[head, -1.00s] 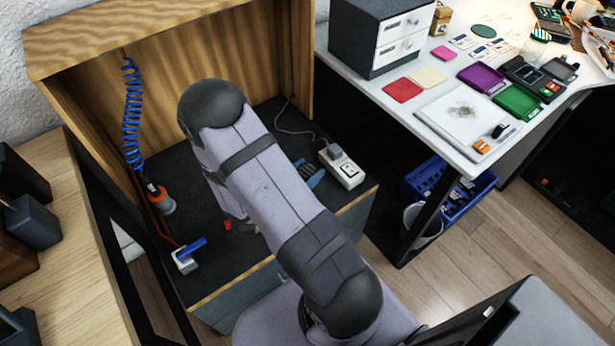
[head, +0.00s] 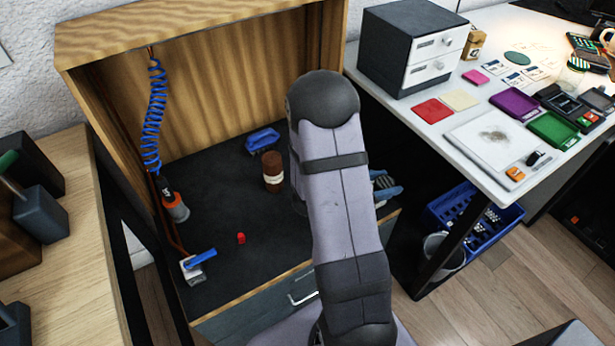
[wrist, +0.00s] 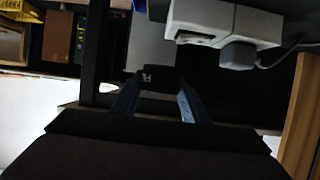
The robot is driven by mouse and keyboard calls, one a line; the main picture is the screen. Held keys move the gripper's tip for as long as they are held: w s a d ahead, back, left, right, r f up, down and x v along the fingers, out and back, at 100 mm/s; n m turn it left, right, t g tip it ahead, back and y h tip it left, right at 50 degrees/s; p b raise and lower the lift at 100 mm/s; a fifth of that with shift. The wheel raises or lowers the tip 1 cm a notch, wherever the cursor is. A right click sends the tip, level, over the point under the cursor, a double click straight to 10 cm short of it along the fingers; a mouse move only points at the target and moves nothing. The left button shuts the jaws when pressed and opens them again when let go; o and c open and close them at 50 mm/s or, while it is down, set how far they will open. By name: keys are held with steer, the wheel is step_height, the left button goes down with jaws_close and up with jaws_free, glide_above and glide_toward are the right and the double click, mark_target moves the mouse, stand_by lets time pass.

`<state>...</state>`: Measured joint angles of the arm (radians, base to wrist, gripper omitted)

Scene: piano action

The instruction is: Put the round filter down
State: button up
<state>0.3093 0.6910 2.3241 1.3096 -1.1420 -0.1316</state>
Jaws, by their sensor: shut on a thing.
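In the wrist view my gripper (wrist: 156,102) points away from the camera, its two bluish fingers reaching forward. It is shut on a small dark piece (wrist: 156,76) with a pale mark, held between the fingertips. This piece is where the round filter would be, but its round shape cannot be made out in the dim view. In the head view my own arm hides the gripper and what it holds.
The dark bench floor holds a brown jar (head: 272,172), a blue brush-like thing (head: 262,140), a small red piece (head: 241,238), a blue-handled fitting (head: 198,263) and a blue glove (head: 385,188). A white power box (wrist: 225,25) is close ahead in the wrist view.

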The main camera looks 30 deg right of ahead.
steer(key=w+d+r+n+t+b, duration=0.2)
steer(key=w+d+t, duration=0.1)
steer(key=w+d, duration=0.25)
steer(key=w+a+r+n+t+y, duration=0.1)
steer(key=w+a+n+t+y, duration=0.25)
steer(key=w, duration=0.35)
steer(key=w+a+r+n+t+y, duration=0.25)
steer(key=w+n+t, duration=0.2)
steer(key=w, duration=0.25)
steer(key=w+a+f+n+t+y, duration=0.1)
steer(key=a+f+n+y, duration=0.15)
steer(key=a, duration=0.25)
steer(key=w+a+f+n+t+y, duration=0.1)
steer(key=w+a+f+n+y, duration=0.15)
steer(key=a, duration=0.25)
steer(key=shift+n, duration=0.4)
steer(key=shift+s+d+f+b, duration=0.15)
steer(key=shift+f+b, duration=0.6)
steer(key=shift+f, duration=1.55)
steer(key=shift+s+d+f+b, duration=0.15)
steer(key=shift+f+b, duration=0.55)
steer(key=shift+f, duration=1.55)
steer(key=shift+a+f, duration=0.1)
steer(key=shift+f, duration=0.05)
steer(key=o, duration=1.1)
steer(key=shift+c, duration=0.2)
